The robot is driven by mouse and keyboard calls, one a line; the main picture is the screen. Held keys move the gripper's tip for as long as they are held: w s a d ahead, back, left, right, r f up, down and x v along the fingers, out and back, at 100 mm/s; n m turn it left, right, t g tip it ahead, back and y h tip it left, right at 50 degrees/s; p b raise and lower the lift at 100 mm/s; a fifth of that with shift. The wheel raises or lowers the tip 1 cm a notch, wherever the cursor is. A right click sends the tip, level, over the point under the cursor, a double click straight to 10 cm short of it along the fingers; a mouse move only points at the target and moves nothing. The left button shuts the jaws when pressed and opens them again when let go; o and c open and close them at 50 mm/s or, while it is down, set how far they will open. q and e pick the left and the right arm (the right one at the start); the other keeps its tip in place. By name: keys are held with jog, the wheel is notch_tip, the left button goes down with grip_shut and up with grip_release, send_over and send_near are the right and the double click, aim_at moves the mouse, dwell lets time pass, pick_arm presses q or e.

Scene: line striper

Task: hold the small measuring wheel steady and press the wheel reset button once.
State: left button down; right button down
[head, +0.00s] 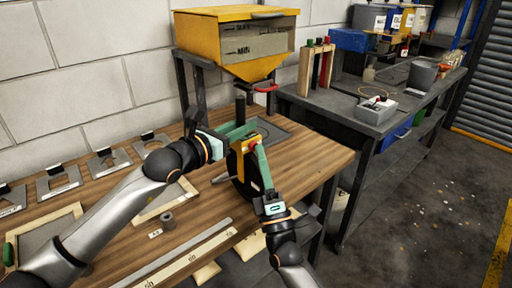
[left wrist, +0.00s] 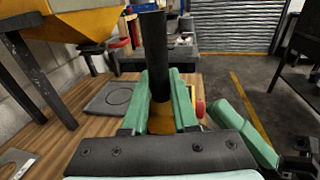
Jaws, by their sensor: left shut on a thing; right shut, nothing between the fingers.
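The small measuring wheel (head: 238,181) stands near the right edge of the wooden bench, with a dark wheel, a yellow body and an upright black handle (head: 240,108). The handle also shows in the left wrist view (left wrist: 152,50). My left gripper (head: 238,131) is shut around the handle's lower part, just above the yellow body. A red button (left wrist: 200,106) sits beside the body. My right gripper (head: 257,149) is shut and empty, its fingertips close to the button; I cannot tell whether they touch. The arms and fingers hide part of the wheel.
A yellow hopper (head: 235,35) on dark legs stands behind the wheel. A grey plate (left wrist: 112,98) lies on the bench nearby. Stencil plates (head: 107,162), frames and a long ruler lie to the left. A dark side table (head: 345,100) holding a grey box (head: 370,110) stands to the right.

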jog(key=shift+w+a+r, duration=0.15)
jog(key=shift+w+a, duration=0.1)
jog(key=shift+w, duration=0.1)
dwell(0.6)
pick_arm(q)
jog(key=shift+f, duration=0.1)
pick_arm(e)
jog(key=shift+s+d+r, duration=0.2)
jog(key=shift+s, duration=0.3)
jog(key=shift+s+d+r, duration=0.15)
jog(key=shift+s+r, duration=0.05)
jog(key=shift+s, duration=0.25)
jog(key=shift+s+d, duration=0.8)
jog(key=shift+s, duration=0.2)
jog(key=shift+s+d, duration=0.8)
jog(key=shift+s, duration=0.2)
